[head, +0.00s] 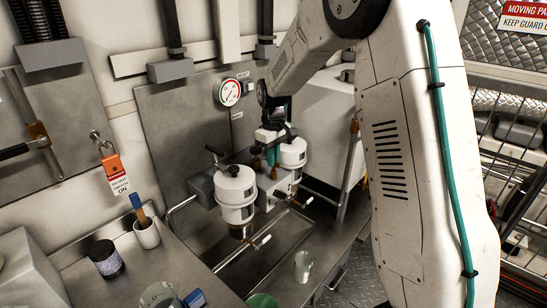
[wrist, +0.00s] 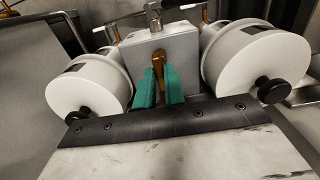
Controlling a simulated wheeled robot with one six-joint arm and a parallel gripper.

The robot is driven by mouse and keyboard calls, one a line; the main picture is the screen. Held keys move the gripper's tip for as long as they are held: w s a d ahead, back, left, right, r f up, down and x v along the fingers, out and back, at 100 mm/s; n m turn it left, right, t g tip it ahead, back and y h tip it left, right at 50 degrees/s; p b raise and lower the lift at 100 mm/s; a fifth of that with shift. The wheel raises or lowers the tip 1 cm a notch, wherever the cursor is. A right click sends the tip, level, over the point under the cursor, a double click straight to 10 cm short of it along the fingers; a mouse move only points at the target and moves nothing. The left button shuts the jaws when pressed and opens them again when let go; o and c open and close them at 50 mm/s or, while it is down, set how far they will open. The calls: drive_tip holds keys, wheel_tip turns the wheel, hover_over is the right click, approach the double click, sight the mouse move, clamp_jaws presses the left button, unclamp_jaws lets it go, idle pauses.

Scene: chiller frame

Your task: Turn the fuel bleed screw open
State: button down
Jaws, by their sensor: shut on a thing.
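My gripper (wrist: 159,92) has two green fingers pointing into the gap between two white filter canisters. In the wrist view they are closed on a brass-coloured fuel bleed screw (wrist: 158,66) at the front of a grey block. The fingers hide its sides and lower part. In the head view my gripper (head: 271,155) is at the filter heads, and the screw cannot be told clearly there. The left canister (wrist: 88,82) and right canister (wrist: 255,55) stand close on either side. The nearer canister (head: 236,193) also shows in the head view.
A pressure gauge (head: 230,92) is on the back panel. A red lockout tag (head: 113,166) hangs at left. A dark cup (head: 106,259), a white cup (head: 147,233) and a clear glass (head: 303,266) stand in front. Black knobs (wrist: 272,90) jut from the canisters near my gripper.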

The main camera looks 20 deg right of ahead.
drive_tip(key=c, duration=1.5)
unclamp_jaws()
drive_tip(key=shift+r, duration=0.1)
wheel_tip(320, 180, up, 8)
drive_tip(key=shift+f, duration=0.15)
drive_tip(key=s+a+r+m, duration=0.1)
drive_tip(key=s+r, duration=0.1)
drive_tip(key=s, duration=1.1)
drive_tip(key=s+a+r+m+t, duration=0.1)
drive_tip(key=s+a+r+m, duration=0.1)
drive_tip(key=s, duration=1.1)
drive_tip(key=s+a+r+m, duration=0.1)
drive_tip(key=s+a+r, duration=0.1)
drive_tip(key=s, duration=1.1)
drive_tip(key=shift+a+m, duration=0.2)
drive_tip(key=shift+m, duration=0.2)
